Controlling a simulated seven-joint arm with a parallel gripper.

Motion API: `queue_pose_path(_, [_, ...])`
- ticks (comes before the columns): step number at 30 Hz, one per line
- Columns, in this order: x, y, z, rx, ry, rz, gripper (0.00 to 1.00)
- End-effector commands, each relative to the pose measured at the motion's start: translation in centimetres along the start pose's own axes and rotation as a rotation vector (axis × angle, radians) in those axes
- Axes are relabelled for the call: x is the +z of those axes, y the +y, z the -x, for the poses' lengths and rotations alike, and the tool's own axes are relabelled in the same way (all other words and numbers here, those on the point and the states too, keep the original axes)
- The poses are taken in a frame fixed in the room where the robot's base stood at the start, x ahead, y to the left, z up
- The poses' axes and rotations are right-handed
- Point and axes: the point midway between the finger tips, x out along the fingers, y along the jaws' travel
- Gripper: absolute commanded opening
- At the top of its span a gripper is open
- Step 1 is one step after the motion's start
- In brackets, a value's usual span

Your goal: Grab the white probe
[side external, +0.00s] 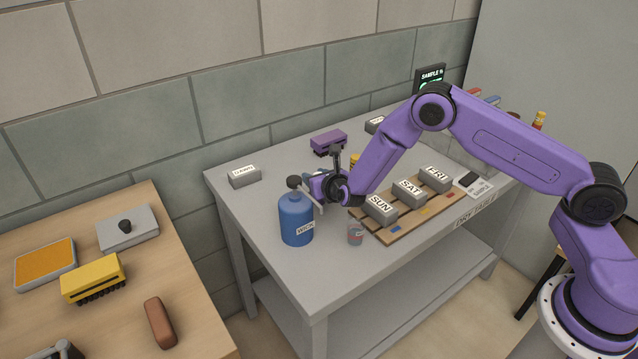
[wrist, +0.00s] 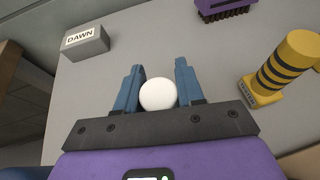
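The white probe (wrist: 158,95) shows in the wrist view as a round white end between my gripper's two blue fingers. It fills most or all of the gap. My gripper (wrist: 160,85) has its fingers apart, one on each side of the white end. I cannot tell whether they press on it. In the side view my gripper (side external: 318,190) is low over the left part of the grey table, close beside a blue bottle (side external: 296,222). A pale piece shows at the gripper there, but I cannot tell whether it is the probe.
A DAWN block (side external: 245,176) and a purple brush (side external: 328,142) stand behind my gripper. A yellow-and-black striped thing (wrist: 283,68) is to its right.

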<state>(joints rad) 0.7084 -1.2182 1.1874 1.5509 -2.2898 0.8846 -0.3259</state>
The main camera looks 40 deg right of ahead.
Motion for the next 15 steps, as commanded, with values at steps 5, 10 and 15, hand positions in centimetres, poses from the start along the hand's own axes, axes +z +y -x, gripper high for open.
queue_pose_path(5, [0.0,0.0,0.0,0.000,-0.001,-0.001,0.07])
queue_pose_path(10, [0.1,0.0,0.0,0.000,-0.001,-0.001,0.07])
queue_pose_path(15, [1.0,0.0,0.4,0.000,-0.002,-0.003,0.07])
